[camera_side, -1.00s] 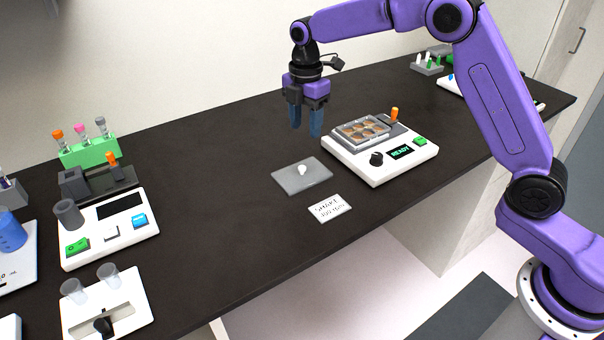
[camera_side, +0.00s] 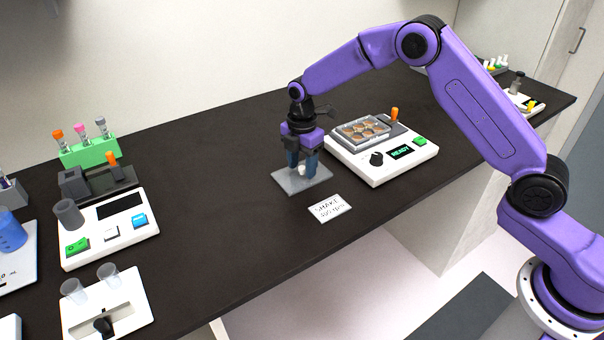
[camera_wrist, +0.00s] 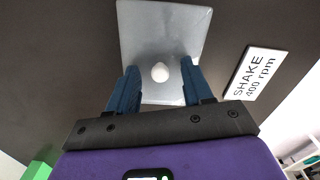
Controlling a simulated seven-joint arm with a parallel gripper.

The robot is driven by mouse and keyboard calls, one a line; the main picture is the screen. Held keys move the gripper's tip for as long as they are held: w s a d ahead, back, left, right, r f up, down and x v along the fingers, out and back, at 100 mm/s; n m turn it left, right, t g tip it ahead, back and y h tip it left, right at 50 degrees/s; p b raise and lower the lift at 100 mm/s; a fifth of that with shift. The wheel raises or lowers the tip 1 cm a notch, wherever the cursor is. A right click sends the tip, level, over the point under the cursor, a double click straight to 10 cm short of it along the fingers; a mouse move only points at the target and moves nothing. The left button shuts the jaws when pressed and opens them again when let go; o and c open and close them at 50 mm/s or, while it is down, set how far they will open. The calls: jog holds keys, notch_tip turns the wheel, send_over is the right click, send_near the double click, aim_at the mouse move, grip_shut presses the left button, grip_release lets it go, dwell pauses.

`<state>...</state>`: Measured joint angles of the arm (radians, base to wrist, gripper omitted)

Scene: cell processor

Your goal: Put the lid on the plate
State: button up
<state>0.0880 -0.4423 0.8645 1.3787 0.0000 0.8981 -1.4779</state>
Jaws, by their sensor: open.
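The lid (camera_side: 316,181) is a flat grey, see-through panel with a white knob, lying on the dark bench; it also shows in the wrist view (camera_wrist: 190,30). My gripper (camera_side: 302,172) is down at the lid, open, with its blue fingers on either side of the knob. In the wrist view the knob (camera_wrist: 160,72) sits between the fingertips (camera_wrist: 160,82), with a gap on each side. The plate (camera_side: 362,130) is a clear multi-well dish with brown-orange wells. It sits uncovered on the white shaker device (camera_side: 376,172), right of my gripper.
A white card (camera_side: 330,208) reading "SHAKE 400 rpm" lies in front of the lid. The shaker has a black knob, a "READY" display, a green button and an orange-topped lever (camera_side: 394,115). Other devices and a green tube rack (camera_side: 90,151) stand at left. The middle bench is clear.

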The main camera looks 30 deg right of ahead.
aim_at(302, 167)
jog(key=shift+f, duration=0.1)
grip_shut()
jog(key=shift+r, duration=0.5)
notch_tip(302, 167, up, 2)
jog(key=shift+r, duration=0.1)
jog(key=s+d+r, duration=0.3)
jog(key=s+r, duration=0.7)
jog(key=s, duration=0.3)
jog(key=shift+s+d, duration=0.3)
